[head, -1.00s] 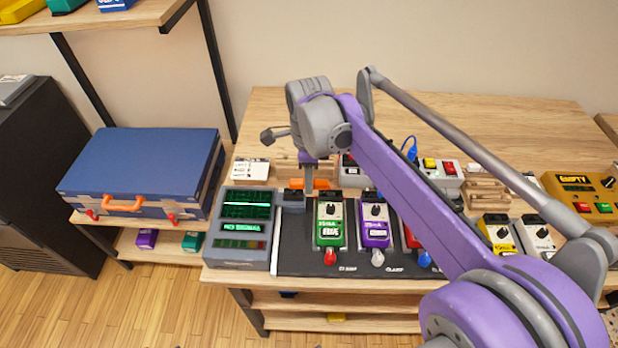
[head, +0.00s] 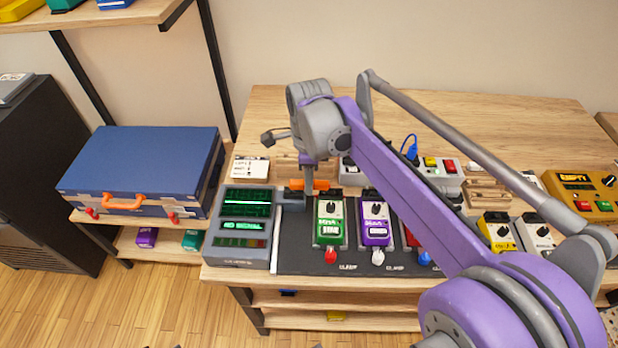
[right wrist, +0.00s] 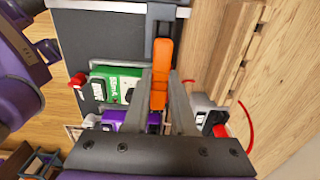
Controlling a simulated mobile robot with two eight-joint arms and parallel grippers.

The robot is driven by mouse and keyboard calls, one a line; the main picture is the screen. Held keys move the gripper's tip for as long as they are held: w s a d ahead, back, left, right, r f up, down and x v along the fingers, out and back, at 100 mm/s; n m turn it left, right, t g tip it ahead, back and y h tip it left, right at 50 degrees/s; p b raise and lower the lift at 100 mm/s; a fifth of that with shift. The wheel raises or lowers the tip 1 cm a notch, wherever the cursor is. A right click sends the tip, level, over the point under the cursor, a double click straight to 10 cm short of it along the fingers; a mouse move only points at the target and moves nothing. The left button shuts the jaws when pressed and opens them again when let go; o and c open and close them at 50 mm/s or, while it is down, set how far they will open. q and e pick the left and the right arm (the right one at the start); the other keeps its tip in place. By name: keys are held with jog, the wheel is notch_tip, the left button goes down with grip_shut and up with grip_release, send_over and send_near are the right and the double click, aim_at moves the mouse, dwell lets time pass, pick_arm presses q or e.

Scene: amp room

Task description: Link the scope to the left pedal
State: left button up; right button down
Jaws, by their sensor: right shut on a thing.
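The scope (head: 241,226) is a grey box with green screens at the left end of the pedal board; one screen reads NO SIGNAL. The left pedal (head: 330,222) is green with a red footswitch, right of the scope; it also shows in the right wrist view (right wrist: 116,84). My right gripper (right wrist: 168,95) is shut on an orange piece (right wrist: 161,62). Its far end meets a dark grey connector piece (right wrist: 162,17), which in the head view (head: 291,199) lies between scope and green pedal. Whether it is seated in a jack I cannot tell. My left gripper is out of view.
A purple pedal (head: 376,222) stands right of the green one on the black board (head: 305,258). A grey power box (head: 447,172) with a blue plug is behind. A blue case (head: 140,165) sits on the left shelf. The table's back (head: 270,115) is clear.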

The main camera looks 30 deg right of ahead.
jog(key=shift+f, duration=0.55)
dwell(1.0)
jog(key=shift+c, duration=1.3)
grip_release()
jog(key=shift+r+p, duration=2.7)
jog(key=shift+r, duration=0.85)
